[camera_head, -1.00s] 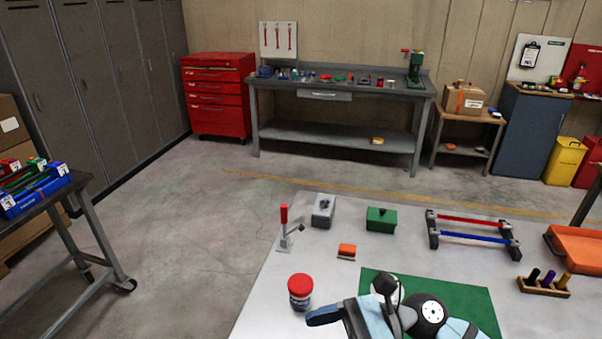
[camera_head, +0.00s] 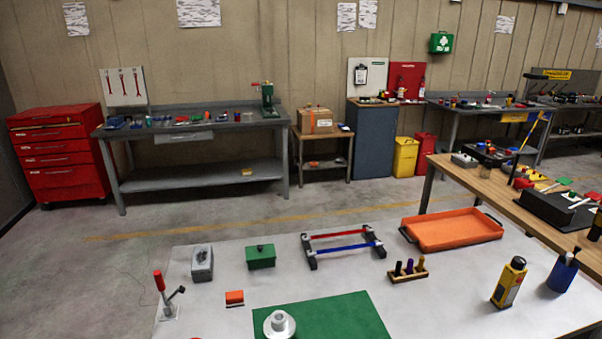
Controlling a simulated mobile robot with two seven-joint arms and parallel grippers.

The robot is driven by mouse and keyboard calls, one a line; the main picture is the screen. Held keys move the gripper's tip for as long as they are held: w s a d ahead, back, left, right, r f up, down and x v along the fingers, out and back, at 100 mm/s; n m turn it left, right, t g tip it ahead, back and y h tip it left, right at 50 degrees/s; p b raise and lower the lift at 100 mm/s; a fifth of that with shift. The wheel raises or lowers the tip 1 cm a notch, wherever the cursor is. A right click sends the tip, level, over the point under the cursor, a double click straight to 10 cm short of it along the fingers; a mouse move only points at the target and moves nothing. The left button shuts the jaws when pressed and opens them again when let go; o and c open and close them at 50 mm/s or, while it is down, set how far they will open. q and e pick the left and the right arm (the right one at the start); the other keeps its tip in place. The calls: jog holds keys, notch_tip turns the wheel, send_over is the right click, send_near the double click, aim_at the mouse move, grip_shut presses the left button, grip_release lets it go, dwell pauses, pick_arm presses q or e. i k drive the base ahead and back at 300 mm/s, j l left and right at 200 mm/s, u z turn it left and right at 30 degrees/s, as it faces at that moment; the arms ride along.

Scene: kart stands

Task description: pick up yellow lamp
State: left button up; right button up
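A yellow and black upright object (camera_head: 509,283), which looks like the yellow lamp, stands on the white table (camera_head: 440,300) at the lower right. A blue bottle-like container (camera_head: 563,271) with a dark top stands just right of it, apart from it. Neither of my grippers is in view, so their distance from the lamp cannot be seen.
A wooden holder with coloured pegs (camera_head: 408,272) is left of the lamp, and an orange tray (camera_head: 452,230) lies behind. A green mat (camera_head: 340,320) bears a light round flanged part (camera_head: 279,324). A wooden bench (camera_head: 470,185) borders the right side. White surface around the lamp is clear.

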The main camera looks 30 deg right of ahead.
aim_at(506, 290)
jog(key=z, duration=2.15)
jog(key=i+l+u, duration=0.3)
jog(key=l, duration=0.25)
jog(key=i+l+u, duration=0.25)
jog(key=i+l, duration=0.15)
jog(key=l, duration=0.3)
